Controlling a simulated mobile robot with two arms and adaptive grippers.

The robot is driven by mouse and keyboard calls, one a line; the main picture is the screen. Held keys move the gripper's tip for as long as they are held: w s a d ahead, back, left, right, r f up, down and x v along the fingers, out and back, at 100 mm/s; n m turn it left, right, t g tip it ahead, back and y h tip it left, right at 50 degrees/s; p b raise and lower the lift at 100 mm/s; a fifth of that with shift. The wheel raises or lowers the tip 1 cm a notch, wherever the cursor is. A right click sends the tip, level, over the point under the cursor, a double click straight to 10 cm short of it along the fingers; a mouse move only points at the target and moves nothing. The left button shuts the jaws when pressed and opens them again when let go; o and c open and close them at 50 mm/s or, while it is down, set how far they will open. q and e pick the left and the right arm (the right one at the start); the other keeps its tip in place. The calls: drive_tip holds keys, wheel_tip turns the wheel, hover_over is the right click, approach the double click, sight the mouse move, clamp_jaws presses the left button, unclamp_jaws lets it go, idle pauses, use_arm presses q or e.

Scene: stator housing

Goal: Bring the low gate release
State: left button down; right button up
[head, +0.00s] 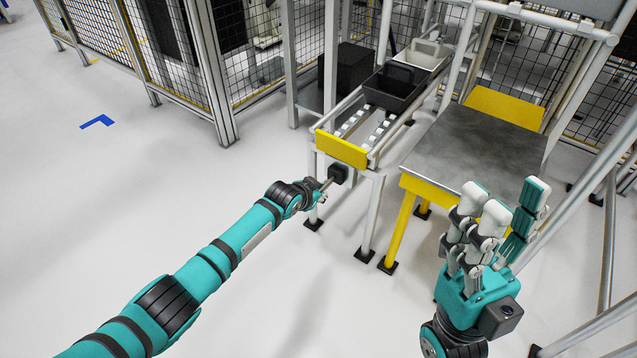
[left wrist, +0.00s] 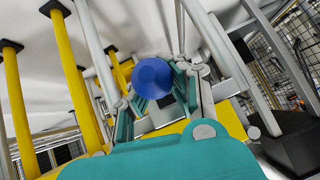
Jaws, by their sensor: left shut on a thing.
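The release appears to be a round blue knob (left wrist: 152,78), seen in the left wrist view between the fingers of my left gripper (left wrist: 160,97). The left gripper is shut on this knob, with fingers on both sides of it. In the head view my left arm reaches to the front end of the roller conveyor, low by its yellow end plate (head: 341,149). The left fingers and the knob are hidden there. What the knob is attached to cannot be told. My right gripper (head: 507,200) is open and empty, fingers up, in front of the metal-topped table.
A dark bin (head: 395,88) and a light grey bin (head: 427,54) stand on the conveyor. The metal-topped table (head: 475,145) with yellow legs stands right of it. Mesh fencing (head: 165,45) runs behind. The floor at left is clear, with a blue corner mark (head: 97,121).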

use_arm(q)
drive_tip(key=shift+s+d+r+g+y+p, duration=0.1)
drive_tip(key=shift+d+r+g+y+p, duration=0.1)
drive_tip(key=shift+r+g+y+p, duration=0.55)
drive_tip(key=shift+f+g+p, duration=0.25)
drive_tip(key=shift+p, duration=0.05)
drive_tip(key=c, duration=1.2)
unclamp_jaws()
drive_tip(key=shift+h, duration=0.25)
drive_tip(key=shift+o, duration=1)
drive_tip(key=shift+r, duration=0.1)
